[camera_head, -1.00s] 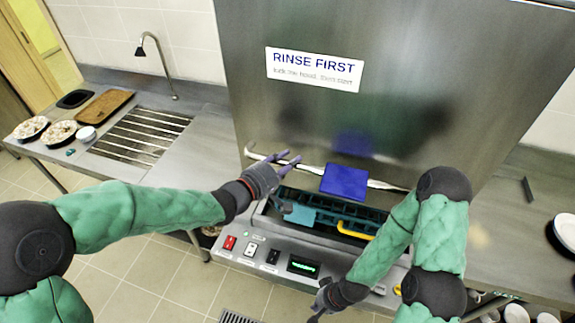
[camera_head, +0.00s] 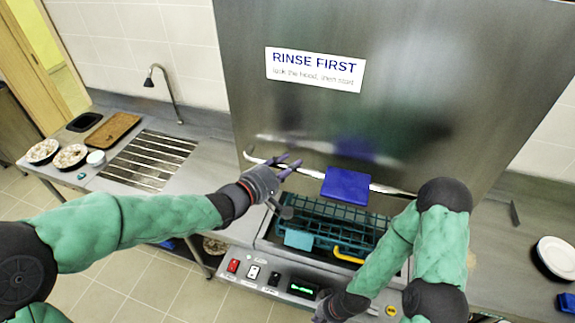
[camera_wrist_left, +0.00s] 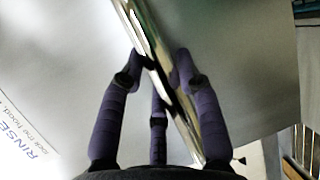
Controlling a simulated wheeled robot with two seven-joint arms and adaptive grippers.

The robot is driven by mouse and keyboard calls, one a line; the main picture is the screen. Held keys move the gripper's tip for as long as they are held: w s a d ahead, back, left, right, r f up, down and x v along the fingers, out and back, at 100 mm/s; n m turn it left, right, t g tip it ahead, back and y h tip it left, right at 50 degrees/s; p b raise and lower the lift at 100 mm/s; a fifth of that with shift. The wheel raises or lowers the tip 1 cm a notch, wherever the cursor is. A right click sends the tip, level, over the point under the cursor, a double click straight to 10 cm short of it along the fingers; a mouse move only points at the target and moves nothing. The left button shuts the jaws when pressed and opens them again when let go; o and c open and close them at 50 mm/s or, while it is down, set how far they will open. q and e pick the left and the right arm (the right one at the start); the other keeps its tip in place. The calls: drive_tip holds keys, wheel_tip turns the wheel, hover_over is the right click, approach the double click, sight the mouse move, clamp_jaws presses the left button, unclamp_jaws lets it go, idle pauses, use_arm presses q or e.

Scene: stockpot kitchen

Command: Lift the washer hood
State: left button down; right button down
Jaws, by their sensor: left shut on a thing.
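The steel washer hood (camera_head: 300,115) stands raised above the wash bay, with a "RINSE FIRST" label on its front. Its bar handle (camera_head: 315,172) runs along the lower edge, and a blue pad (camera_head: 346,184) sits at the handle's middle. My left gripper (camera_head: 284,168) is shut on the handle near its left end. In the left wrist view, its purple fingers lie on both sides of the shiny bar (camera_wrist_left: 150,45). My right gripper (camera_head: 325,308) is low at the front panel, partly hidden by its own wrist, so its fingers are unclear.
Under the hood is a teal rack (camera_head: 335,222) with a light blue item (camera_head: 298,239) and a yellow piece (camera_head: 348,256). A front panel has switches and a green display (camera_head: 302,289). A drain grid (camera_head: 148,160), tap and plates are left; a white plate (camera_head: 557,257) is right.

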use_arm(q)
drive_tip(key=shift+w+r, duration=0.15)
drive_tip(key=shift+r, duration=0.25)
drive_tip(key=c, duration=0.8)
unclamp_jaws()
drive_tip(key=shift+c, duration=0.2)
drive_tip(key=shift+a+f, duration=0.1)
drive_tip(key=v, duration=1.2)
